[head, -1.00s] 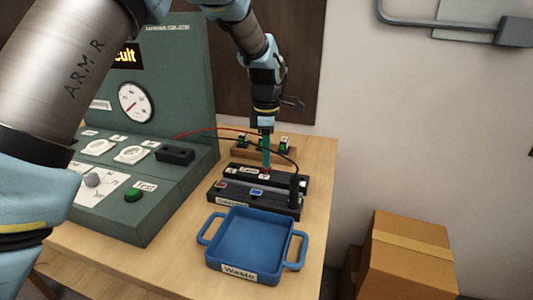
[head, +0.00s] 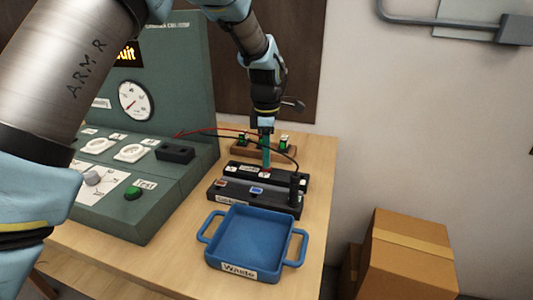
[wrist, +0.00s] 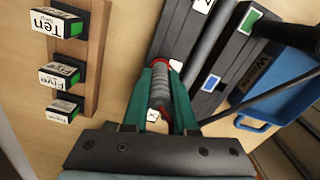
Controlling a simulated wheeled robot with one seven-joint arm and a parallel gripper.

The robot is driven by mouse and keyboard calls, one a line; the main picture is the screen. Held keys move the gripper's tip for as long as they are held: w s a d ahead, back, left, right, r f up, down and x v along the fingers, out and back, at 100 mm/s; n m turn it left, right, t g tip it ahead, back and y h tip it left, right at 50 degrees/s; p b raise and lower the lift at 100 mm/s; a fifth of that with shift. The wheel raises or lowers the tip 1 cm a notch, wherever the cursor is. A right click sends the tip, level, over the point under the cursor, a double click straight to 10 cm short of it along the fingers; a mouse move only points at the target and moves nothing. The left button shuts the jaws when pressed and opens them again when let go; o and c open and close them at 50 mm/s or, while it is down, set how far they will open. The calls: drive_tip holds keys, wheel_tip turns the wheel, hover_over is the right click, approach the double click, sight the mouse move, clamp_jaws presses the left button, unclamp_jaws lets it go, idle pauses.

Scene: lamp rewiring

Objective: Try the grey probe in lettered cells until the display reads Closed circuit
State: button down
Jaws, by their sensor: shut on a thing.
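My gripper (head: 266,152) is shut on the grey probe (wrist: 158,92), a ribbed grey cylinder with a red ring, held between teal fingers in the wrist view. It stands over the rear black block (head: 290,180) with white-labelled cells, its lower end at a cell by a red spot. I cannot tell how deep it sits, and the letters are too small to read surely. The display (head: 125,54) is partly hidden by my arm; only yellow letters ending in "uit" show, so the reading is unclear.
In front lie a second black block (head: 232,196) with a black upright post and the blue Waste tray (head: 250,268). A wooden rack (head: 236,150) with green-marked pieces stands behind; red and black wires arch nearby. The green console (head: 165,205) with a Test button is left.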

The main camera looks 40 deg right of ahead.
sight(109, 199)
drive_tip(key=shift+f, duration=0.2)
drive_tip(key=c, duration=0.6)
unclamp_jaws()
